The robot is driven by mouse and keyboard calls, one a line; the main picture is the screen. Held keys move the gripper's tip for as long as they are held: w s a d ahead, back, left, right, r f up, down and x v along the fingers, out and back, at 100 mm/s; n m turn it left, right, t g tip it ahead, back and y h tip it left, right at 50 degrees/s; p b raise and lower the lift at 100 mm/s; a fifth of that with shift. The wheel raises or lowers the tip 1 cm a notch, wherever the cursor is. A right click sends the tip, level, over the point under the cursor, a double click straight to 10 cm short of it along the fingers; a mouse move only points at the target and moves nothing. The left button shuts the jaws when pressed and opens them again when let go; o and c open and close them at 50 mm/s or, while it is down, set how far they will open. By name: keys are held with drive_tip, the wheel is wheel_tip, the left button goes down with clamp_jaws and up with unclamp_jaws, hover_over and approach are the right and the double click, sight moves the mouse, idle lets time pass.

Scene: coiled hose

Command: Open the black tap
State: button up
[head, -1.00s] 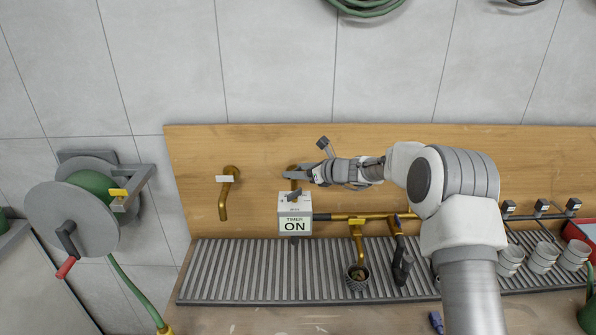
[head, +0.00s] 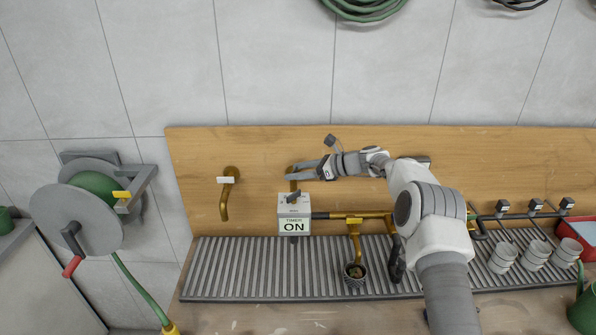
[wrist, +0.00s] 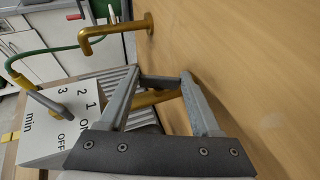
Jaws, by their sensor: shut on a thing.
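The black tap's dark handle (wrist: 160,82) lies crosswise between my fingertips in the wrist view, over a brass pipe (wrist: 152,99). My gripper (head: 289,171) reaches in from the right at the brass fitting (head: 293,185) behind and above the timer box, and it also shows in the wrist view (wrist: 160,80). Its two fingers are shut on the handle, with the handle's ends at the fingertips. In the head view the handle is mostly hidden by the fingers. Whether water runs from this tap cannot be seen.
The timer box (head: 294,227) reads ON and stands just below my gripper. A brass spout with a white handle (head: 228,180) is to the left. A brass tap (head: 354,238) hangs over a small pot (head: 355,275). A hose reel (head: 78,220) stands far left.

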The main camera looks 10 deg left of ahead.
drive_tip(key=shift+r+g, duration=0.2)
drive_tip(key=shift+g, duration=0.1)
drive_tip(key=o, duration=1.4)
drive_tip(key=shift+f, duration=0.15)
drive_tip(key=b+v, duration=0.3)
drive_tip(key=v, duration=1.4)
drive_tip(key=shift+d, duration=0.2)
drive_tip(key=shift+c, duration=0.3)
